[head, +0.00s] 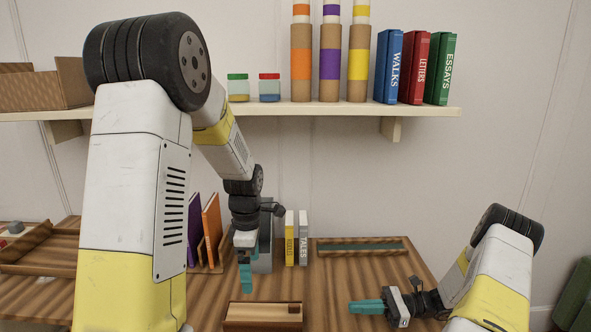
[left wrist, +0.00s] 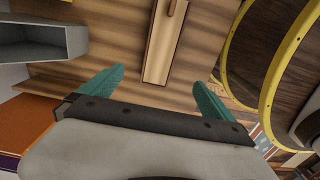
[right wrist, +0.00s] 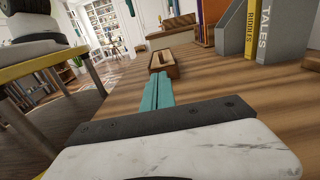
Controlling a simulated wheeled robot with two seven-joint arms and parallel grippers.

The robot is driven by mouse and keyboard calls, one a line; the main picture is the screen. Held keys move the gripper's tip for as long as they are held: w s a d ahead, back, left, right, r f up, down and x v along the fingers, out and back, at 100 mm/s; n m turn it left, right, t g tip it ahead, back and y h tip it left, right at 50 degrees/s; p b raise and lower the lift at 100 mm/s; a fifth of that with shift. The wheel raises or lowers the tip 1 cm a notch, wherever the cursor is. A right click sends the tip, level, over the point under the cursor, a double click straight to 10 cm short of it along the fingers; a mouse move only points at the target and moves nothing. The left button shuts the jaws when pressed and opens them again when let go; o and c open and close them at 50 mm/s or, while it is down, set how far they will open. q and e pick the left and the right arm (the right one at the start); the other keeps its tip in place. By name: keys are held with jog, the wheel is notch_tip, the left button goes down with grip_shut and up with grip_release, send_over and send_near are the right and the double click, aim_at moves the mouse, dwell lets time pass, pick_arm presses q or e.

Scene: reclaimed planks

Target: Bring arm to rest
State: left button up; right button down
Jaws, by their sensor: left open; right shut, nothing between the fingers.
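My left arm reaches from the left over the table in the head view. Its gripper (head: 246,276) points down above the table, in front of a grey bookend (head: 262,262). The left wrist view shows its teal fingers (left wrist: 156,95) spread apart with nothing between them. My right gripper (head: 366,306) is low over the right part of the table, pointing left. In the right wrist view its teal fingers (right wrist: 157,92) are together and empty. A small wooden box (head: 262,325) lies at the table's front, between the two grippers; neither touches it.
Yellow and white books (head: 296,238) stand by the bookend; purple and orange ones (head: 203,232) stand left of it. A green-lined wooden tray (head: 361,252) is at the back right. A wall shelf (head: 300,109) above holds jars, tubes and books. Table between right gripper and tray is clear.

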jog(key=shift+r, duration=0.4)
jog(key=s+a+r+n+g+h, duration=0.1)
jog(key=s+a+r+n+h, duration=0.3)
jog(key=r, duration=0.6)
jog(key=s+d+r+n+g+h, duration=0.1)
jog(key=r+n+h, duration=0.5)
jog(key=r, duration=0.4)
pick_arm(q)
jog(key=s+a+r+m+t+h, duration=0.2)
jog(key=s+r+m+t, duration=0.4)
jog(key=s+r+m, duration=1.2)
jog(key=shift+a+r+m, duration=0.3)
jog(key=shift+a+r, duration=0.05)
jog(key=shift+r, duration=1.05)
pick_arm(e)
jog(key=s+r+n+t+h, duration=0.5)
jog(key=s+r+n+t, duration=0.3)
jog(key=s+r, duration=0.5)
jog(key=shift+a+r+n+h, duration=0.3)
jog(key=shift+r+h, duration=0.1)
jog(key=shift+r, duration=0.4)
